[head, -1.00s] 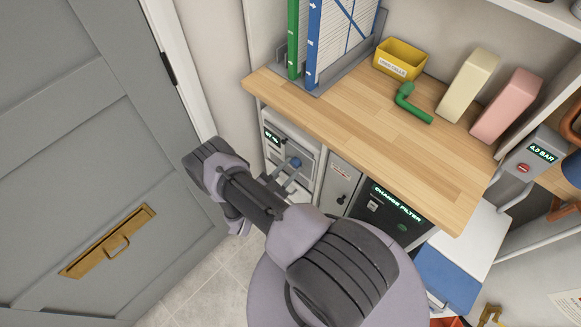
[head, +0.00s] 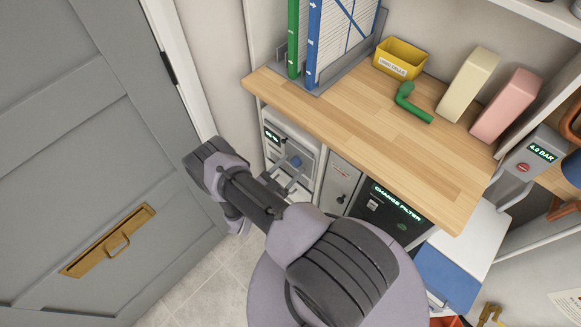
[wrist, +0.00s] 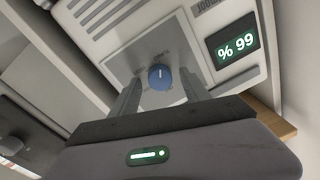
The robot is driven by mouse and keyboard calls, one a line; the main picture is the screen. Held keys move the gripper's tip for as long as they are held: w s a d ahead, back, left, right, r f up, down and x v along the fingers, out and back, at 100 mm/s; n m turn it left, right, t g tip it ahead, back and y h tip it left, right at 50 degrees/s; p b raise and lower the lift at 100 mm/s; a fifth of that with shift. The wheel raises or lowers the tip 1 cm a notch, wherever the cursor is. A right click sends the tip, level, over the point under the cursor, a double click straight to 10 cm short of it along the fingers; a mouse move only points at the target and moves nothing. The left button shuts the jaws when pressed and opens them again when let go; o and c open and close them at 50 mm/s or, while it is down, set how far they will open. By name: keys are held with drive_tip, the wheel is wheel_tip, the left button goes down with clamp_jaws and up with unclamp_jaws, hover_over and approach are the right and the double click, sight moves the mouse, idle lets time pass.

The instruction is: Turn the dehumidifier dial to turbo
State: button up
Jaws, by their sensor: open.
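The dehumidifier (head: 311,133) is a pale grey unit under the wooden counter, on the left. Its blue dial (head: 295,161) sits on a grey plate on the front. A lit display (wrist: 235,41) on the unit reads "% 99", upside relation aside. My gripper (wrist: 160,92) is open, with one finger on each side of the dial. Gaps show between fingers and dial. In the head view my gripper (head: 290,178) is partly hidden by my arm.
A narrow grey panel (head: 341,183) and a dark unit reading "CHANGE FILTER" (head: 385,214) stand right of the dehumidifier. The counter (head: 375,125) overhangs them and holds a yellow bin (head: 400,60) and a green handle (head: 408,100). A grey door (head: 90,130) is at left.

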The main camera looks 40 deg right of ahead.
drive_tip(key=shift+a, duration=0.1)
drive_tip(key=s+a+p, duration=0.2)
drive_tip(key=a, duration=1.5)
drive_tip(key=shift+s+f+p, duration=0.15)
drive_tip(key=shift+f+p, duration=0.15)
